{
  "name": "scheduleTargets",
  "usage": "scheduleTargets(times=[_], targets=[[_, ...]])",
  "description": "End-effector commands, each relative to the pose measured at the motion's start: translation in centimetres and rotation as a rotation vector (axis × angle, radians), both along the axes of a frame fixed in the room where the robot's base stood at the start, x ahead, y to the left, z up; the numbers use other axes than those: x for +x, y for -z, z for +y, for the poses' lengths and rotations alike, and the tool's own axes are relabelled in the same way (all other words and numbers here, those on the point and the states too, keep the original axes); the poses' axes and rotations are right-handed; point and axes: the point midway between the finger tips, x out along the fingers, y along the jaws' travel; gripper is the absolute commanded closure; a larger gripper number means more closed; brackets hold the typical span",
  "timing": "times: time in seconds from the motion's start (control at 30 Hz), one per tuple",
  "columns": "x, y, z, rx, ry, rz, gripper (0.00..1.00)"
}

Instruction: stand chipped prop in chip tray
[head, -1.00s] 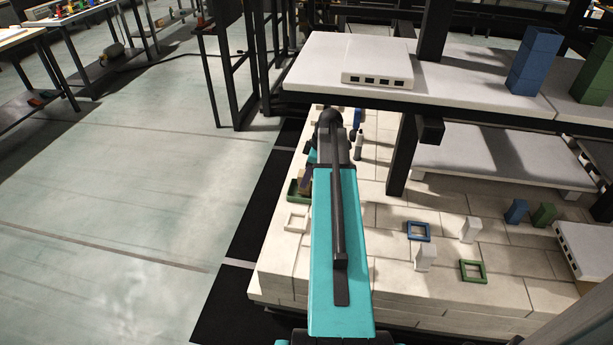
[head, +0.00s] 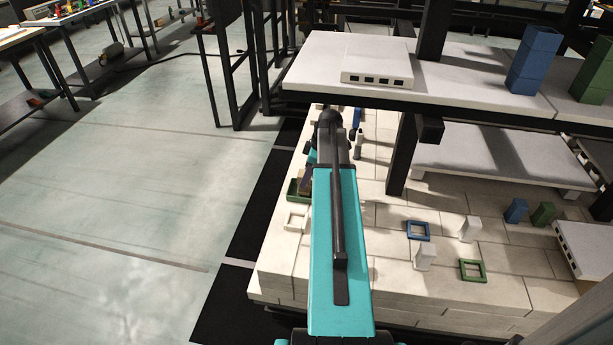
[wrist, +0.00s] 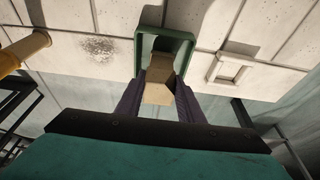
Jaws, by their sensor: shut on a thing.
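The tan prop (wrist: 158,86) is between the two purple fingers of my gripper (wrist: 157,92), which is shut on it. A chip is not clear at this size. The green chip tray (wrist: 165,33) lies beyond the prop in the wrist view, and the prop's far end overlaps its open inside. I cannot tell whether the prop touches the tray floor. In the head view the green tray (head: 292,190) sits near the left edge of the pale brick deck, with my arm hiding most of the gripper.
A white square frame (head: 295,221) lies near the tray. Blue (head: 418,231) and green (head: 472,270) frames and white props (head: 423,258) stand to the right. A shelf (head: 460,100) on dark posts overhangs the deck. An orange cylinder (wrist: 24,50) is at left in the wrist view.

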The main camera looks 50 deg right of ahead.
Motion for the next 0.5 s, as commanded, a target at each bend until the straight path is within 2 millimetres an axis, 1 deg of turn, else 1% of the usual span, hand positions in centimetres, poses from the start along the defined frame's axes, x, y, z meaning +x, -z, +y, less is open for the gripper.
scheduleTargets(times=[0.5], targets=[[0.02, 0.41, 0.0, 0.0, 0.0, 0.0, 0.98]])
